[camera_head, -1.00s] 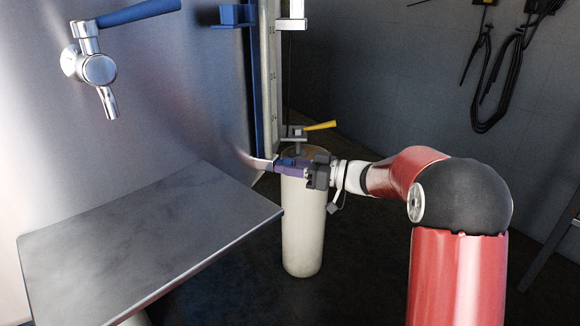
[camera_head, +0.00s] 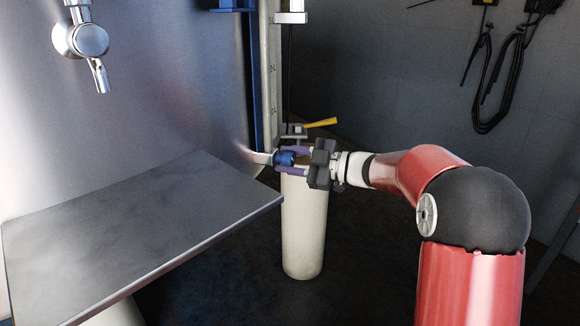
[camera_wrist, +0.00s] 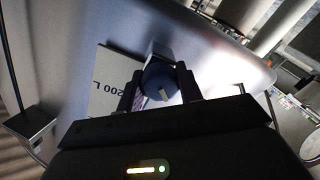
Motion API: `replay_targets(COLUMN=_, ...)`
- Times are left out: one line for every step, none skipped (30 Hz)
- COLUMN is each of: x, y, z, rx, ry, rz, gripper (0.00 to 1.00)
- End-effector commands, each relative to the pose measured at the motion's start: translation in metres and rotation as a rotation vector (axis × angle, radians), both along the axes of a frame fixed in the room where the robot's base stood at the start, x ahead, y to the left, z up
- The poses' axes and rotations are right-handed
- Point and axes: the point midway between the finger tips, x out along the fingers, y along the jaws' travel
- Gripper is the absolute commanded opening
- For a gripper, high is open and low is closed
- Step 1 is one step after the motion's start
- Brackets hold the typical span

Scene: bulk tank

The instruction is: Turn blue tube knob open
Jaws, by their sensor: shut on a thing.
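The blue tube knob (camera_head: 286,158) sits at the end of a short pale metal tube on the tank wall, in the middle of the head view. My gripper (camera_head: 284,159) is shut on it, with one purple finger above and one below. In the wrist view the knob (camera_wrist: 158,84) shows as a dark blue round end with a light slot mark. The dark fingers of my gripper (camera_wrist: 160,88) lie on its left and right sides. The contact faces are hard to make out.
A steel shelf (camera_head: 130,225) juts out at the lower left, under a steel tap (camera_head: 88,40). A whitish cylinder (camera_head: 304,230) stands just below my gripper. A yellow lever (camera_head: 320,123) is close behind. Black cables (camera_head: 495,85) hang on the back wall.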

Motion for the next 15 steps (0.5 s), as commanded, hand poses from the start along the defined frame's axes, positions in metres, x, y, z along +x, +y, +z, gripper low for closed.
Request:
replay_targets(x=-0.0003, y=-0.0002, z=-0.0038, rx=-0.016, ry=-0.044, rz=0.000, gripper=0.13)
replay_targets(x=-0.0003, y=-0.0002, z=-0.0039, rx=-0.025, ry=-0.070, rz=0.000, gripper=0.13)
replay_targets(x=-0.0005, y=-0.0002, z=-0.0041, rx=-0.037, ry=-0.106, rz=0.001, gripper=0.13)
replay_targets(x=-0.0006, y=-0.0002, z=-0.0041, rx=-0.046, ry=-0.133, rz=0.001, gripper=0.13)
replay_targets(x=-0.0006, y=-0.0001, z=-0.0042, rx=-0.056, ry=-0.161, rz=0.001, gripper=0.13)
replay_targets(x=-0.0008, y=-0.0002, z=-0.0042, rx=-0.068, ry=-0.197, rz=0.001, gripper=0.13)
replay_targets(x=-0.0008, y=-0.0001, z=-0.0042, rx=-0.077, ry=-0.223, rz=0.002, gripper=0.13)
replay_targets(x=-0.0008, y=-0.0001, z=-0.0042, rx=-0.087, ry=-0.251, rz=0.002, gripper=0.13)
replay_targets(x=-0.0008, y=-0.0001, z=-0.0043, rx=-0.099, ry=-0.285, rz=0.001, gripper=0.13)
replay_targets(x=-0.0008, y=-0.0001, z=-0.0043, rx=-0.108, ry=-0.311, rz=0.002, gripper=0.13)
replay_targets(x=-0.0008, y=-0.0001, z=-0.0045, rx=-0.117, ry=-0.336, rz=0.002, gripper=0.13)
replay_targets(x=-0.0008, y=-0.0002, z=-0.0045, rx=-0.128, ry=-0.369, rz=0.002, gripper=0.13)
replay_targets(x=-0.0008, y=-0.0002, z=-0.0044, rx=-0.136, ry=-0.392, rz=0.002, gripper=0.13)
replay_targets(x=-0.0009, y=-0.0002, z=-0.0042, rx=-0.145, ry=-0.416, rz=0.002, gripper=0.13)
replay_targets(x=-0.0008, y=-0.0002, z=-0.0040, rx=-0.155, ry=-0.445, rz=0.002, gripper=0.13)
